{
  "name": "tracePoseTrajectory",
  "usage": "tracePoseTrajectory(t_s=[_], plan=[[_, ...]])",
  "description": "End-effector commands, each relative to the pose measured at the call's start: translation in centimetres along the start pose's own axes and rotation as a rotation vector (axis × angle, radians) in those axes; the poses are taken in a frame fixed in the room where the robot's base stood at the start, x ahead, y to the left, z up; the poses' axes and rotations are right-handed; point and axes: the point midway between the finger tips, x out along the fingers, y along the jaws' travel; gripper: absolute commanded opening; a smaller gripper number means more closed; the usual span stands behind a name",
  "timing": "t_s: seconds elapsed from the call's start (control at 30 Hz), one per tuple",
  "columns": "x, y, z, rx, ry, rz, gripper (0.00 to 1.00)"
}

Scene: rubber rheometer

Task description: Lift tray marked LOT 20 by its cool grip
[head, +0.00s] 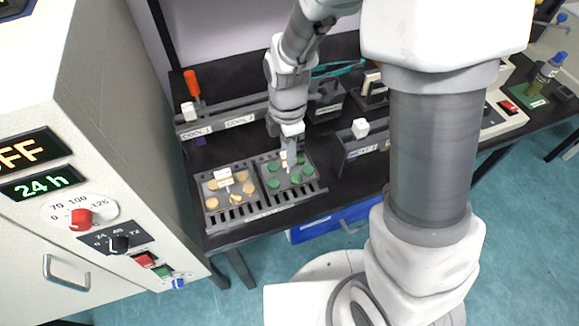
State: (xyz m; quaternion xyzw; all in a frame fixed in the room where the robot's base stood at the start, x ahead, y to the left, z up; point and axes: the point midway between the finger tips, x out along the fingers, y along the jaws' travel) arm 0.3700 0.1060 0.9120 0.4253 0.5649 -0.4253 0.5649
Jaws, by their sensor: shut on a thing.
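Two grey trays sit side by side at the left end of the black bench. The right tray (316,187) holds several green discs. My gripper (291,165) points down at the middle of the right tray and is shut on its upright grip, which the fingers mostly hide. I cannot read a lot number on either tray. I cannot tell whether the right tray is clear of the rack under it.
A grey rack marked COOL 1 and COOL 2 (215,127) stands behind the trays. A grey block with a white knob (360,129) stands to the right. A large cabinet with dials (100,180) rises close at the left. Bare black bench lies between trays and rack.

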Motion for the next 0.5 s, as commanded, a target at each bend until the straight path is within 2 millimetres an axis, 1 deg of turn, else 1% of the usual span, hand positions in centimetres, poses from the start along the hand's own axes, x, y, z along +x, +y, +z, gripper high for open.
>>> tracePoseTrajectory(t_s=[0.17,0.27,0.5], plan=[[-0.1,0.0,0.0,0.0,0.0,0.001,0.0],[-0.5,0.0,0.0,0.0,0.0,0.001,0.0],[-2.7,0.0,0.0,0.0,0.001,0.001,0.0]])
